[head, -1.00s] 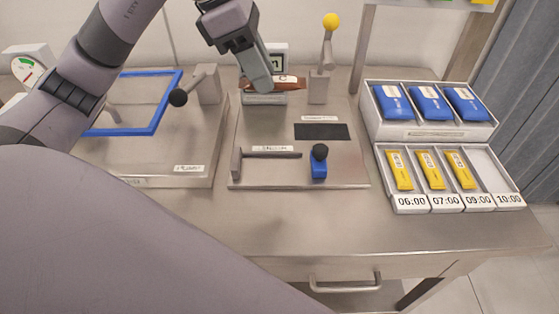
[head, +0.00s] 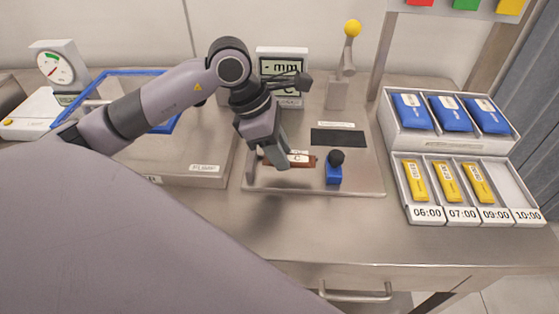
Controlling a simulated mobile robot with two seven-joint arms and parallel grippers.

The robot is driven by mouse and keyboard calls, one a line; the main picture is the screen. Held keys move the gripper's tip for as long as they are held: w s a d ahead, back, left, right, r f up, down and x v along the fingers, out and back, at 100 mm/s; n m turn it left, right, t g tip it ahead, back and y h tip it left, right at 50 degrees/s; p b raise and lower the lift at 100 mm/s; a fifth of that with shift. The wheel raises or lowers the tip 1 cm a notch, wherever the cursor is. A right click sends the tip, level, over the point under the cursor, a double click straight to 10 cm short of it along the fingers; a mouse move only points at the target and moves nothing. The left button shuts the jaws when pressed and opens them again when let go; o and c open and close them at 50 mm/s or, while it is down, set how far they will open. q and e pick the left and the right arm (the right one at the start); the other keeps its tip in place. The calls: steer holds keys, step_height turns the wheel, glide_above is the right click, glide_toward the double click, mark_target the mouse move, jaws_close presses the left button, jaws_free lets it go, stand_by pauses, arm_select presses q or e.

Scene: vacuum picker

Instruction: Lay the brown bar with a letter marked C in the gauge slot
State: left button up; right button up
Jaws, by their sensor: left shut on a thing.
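The brown bar (head: 306,161) has a white label with a letter C and lies roughly crosswise in my left gripper (head: 281,160). The gripper is shut on it. It is over the front part of the metal gauge plate (head: 360,182), where the gauge slot is. The slot is mostly hidden by the gripper and bar. I cannot tell whether the bar touches it. The blue slider (head: 333,174) with a black knob is just right of the bar's right end. The gauge display (head: 280,67) behind shows "- mm". My right gripper is not in view.
A dark strip (head: 338,137) lies on the plate behind the slider. A lever with a yellow ball (head: 352,28) stands behind. Right are trays of blue packs (head: 450,113) and yellow packs (head: 447,182). Left is the pump station (head: 205,168) with a blue frame. The front table is clear.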

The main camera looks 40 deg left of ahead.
arm_select(q)
steer(key=shift+f, duration=1.65)
steer(key=shift+f, duration=0.2)
steer(key=o, duration=1)
steer(key=v, duration=1.2)
steer(key=shift+r, duration=0.25)
steer(key=shift+d, duration=0.1)
